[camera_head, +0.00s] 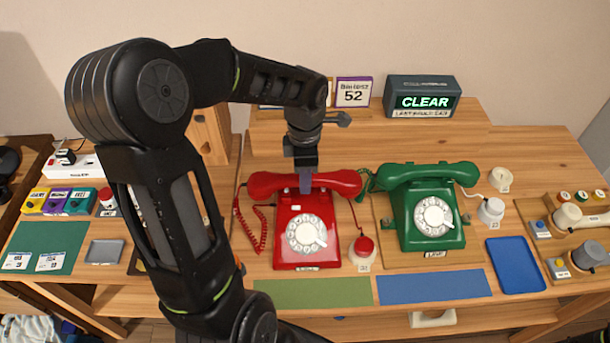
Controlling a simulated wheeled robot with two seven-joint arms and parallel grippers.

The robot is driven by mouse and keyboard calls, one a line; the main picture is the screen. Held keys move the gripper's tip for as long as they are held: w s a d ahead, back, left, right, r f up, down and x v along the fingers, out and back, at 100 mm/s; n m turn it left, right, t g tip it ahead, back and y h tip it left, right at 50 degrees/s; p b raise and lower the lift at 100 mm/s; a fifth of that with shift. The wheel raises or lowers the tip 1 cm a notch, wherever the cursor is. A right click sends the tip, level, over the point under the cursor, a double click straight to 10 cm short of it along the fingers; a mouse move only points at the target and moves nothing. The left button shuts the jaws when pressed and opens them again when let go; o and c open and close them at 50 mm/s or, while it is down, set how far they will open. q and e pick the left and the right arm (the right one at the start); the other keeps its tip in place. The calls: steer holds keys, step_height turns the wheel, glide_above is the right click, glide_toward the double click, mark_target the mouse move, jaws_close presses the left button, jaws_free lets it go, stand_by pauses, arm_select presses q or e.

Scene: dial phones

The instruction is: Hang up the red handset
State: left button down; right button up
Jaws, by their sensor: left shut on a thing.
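The red handset (336,183) is at the top of the red phone (304,254), lying crosswise over its upper end. I cannot tell whether it rests in the cradle or hangs just above it. My left gripper (306,184) reaches down from above and is shut on the middle of the red handset. A coiled red cord (257,228) runs down at the left of the phone. The red phone's body shows a white dial (306,233). My right gripper is not in view.
A green phone (432,212) with its handset on top stands to the right. A red-topped button (362,250) sits between the phones. A sign reading CLEAR (423,99) stands behind. Green (315,292) and blue mats (433,287) lie in front. My left arm covers the table's left part.

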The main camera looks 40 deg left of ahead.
arm_select(q)
steer(key=shift+b, duration=0.6)
stand_by(1.3)
steer(key=shift+f+b, duration=0.95)
steer(key=shift+f, duration=0.15)
steer(key=c, duration=1)
jaws_free()
step_height(320, 180, up, 8)
steer(key=shift+b, duration=0.3)
